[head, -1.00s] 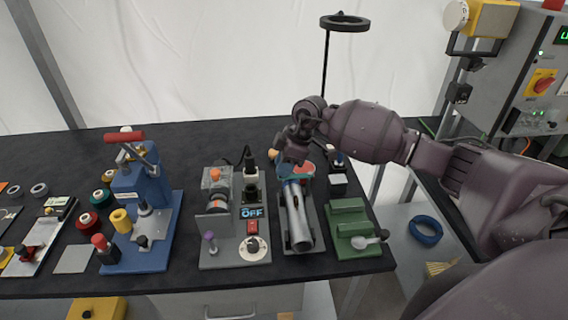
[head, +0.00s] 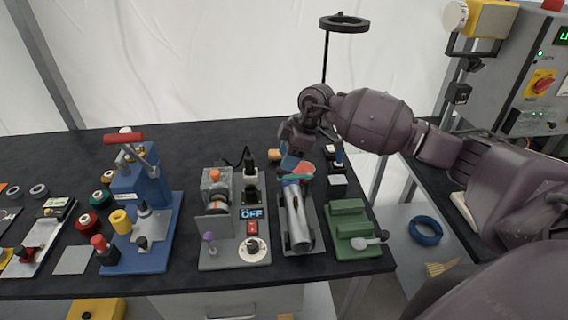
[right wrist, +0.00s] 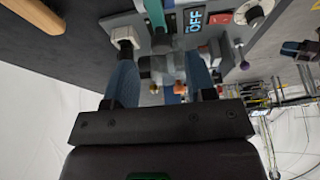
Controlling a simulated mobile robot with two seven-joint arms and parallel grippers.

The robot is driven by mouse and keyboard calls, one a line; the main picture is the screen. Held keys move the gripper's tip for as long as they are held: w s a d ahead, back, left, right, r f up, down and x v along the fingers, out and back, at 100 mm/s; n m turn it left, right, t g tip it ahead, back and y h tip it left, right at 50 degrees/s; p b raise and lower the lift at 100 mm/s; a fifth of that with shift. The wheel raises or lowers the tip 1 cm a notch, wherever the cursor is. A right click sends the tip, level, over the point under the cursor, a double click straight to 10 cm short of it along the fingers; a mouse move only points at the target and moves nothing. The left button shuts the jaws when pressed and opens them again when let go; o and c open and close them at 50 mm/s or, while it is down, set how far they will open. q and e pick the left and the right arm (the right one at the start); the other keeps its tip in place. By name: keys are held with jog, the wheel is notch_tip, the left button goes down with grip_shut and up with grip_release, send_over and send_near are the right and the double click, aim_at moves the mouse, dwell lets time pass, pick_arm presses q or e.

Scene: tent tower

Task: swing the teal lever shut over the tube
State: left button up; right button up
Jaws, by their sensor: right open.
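The grey tube (head: 299,222) lies lengthwise on its dark grey fixture, right of the OFF panel. The teal lever (head: 297,177) shows as a teal piece across the tube's far end, beside a red round part. A teal strip, perhaps the lever, also shows at the top of the right wrist view (right wrist: 165,16). My right gripper (head: 292,163) is above the tube's far end, close behind the teal piece. Its blue fingers stand apart in the right wrist view (right wrist: 162,72), with no held thing visible between them. Contact with the lever cannot be told. My left gripper is out of view.
The grey fixture with the OFF display (head: 252,212) stands just left. The green block fixture (head: 352,225) stands just right, and a small black box (head: 337,185) is behind it. A blue press (head: 146,225) is farther left. The table's front edge is close.

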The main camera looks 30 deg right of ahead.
aim_at(296, 175)
jog(key=v, duration=0.7)
jog(key=shift+r, duration=0.3)
